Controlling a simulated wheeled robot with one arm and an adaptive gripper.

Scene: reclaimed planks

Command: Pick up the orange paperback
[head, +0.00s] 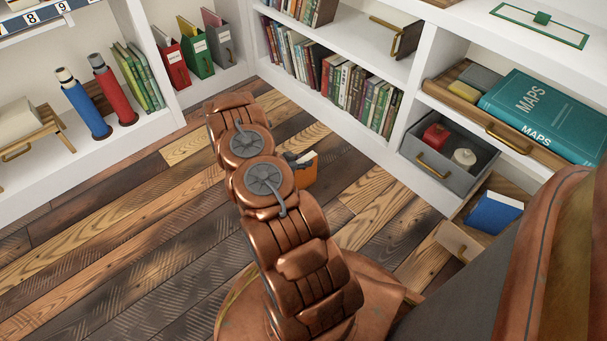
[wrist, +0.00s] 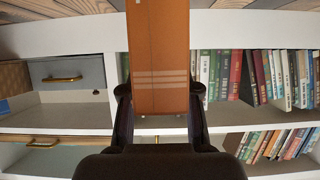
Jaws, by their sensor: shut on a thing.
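The orange paperback (wrist: 159,45) fills the upper middle of the wrist view, with pale stripes across its cover. My gripper (wrist: 160,92) is shut on it, with one dark finger on each side edge. In the head view the paperback (head: 306,172) shows as a small orange patch beyond my arm, above the plank floor. The dark tip of my gripper (head: 297,158) shows beside it; my arm hides most of both.
White shelves line the back and right, with rows of books (head: 345,85), a grey drawer (head: 448,150) and a large teal maps book (head: 545,110). The plank floor (head: 110,235) is clear at left.

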